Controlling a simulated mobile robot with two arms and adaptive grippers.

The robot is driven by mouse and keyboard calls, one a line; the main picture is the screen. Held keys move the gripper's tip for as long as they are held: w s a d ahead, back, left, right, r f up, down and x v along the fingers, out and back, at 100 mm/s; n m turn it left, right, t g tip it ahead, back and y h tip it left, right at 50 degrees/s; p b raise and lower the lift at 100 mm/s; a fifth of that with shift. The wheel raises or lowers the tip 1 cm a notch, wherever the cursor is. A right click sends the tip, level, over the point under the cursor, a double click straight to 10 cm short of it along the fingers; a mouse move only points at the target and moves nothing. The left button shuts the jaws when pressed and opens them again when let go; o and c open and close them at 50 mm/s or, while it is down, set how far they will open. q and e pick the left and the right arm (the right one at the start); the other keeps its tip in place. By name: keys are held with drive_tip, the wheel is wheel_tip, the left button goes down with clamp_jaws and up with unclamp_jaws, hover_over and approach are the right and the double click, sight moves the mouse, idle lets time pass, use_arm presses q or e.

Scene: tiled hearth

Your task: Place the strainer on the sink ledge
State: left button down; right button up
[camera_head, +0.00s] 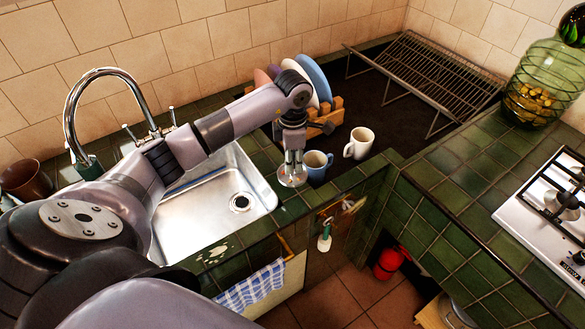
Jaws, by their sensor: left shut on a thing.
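My left gripper (293,162) points down over the green tiled ledge (288,209) at the right side of the sink. It is shut on a small round metal strainer (292,178). The strainer is low over the ledge between the basin and the blue-grey mug; I cannot tell whether it touches the tiles. The sink (196,222) is a steel basin with an open drain, partly hidden by my left arm. My right gripper is out of view.
A blue-grey mug (318,166) stands close to the right of the gripper, with a white mug (359,143) beyond it. A wooden rack with plates (314,77) is behind. A curved faucet (110,73) rises left of my arm. A checked towel (250,287) hangs in front.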

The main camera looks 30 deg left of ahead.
sight(293, 175)
use_arm(q)
wheel_tip(293, 175, down, 4)
drive_tip(key=shift+s+r+p, duration=0.1)
drive_tip(key=shift+p, duration=0.35)
drive_tip(key=shift+f, duration=0.35)
drive_tip(key=shift+f+b, duration=0.25)
drive_tip(key=shift+b, duration=0.05)
drive_tip(key=c, duration=1.5)
unclamp_jaws()
drive_tip(key=shift+r, duration=0.1)
drive_tip(key=shift+o, duration=0.2)
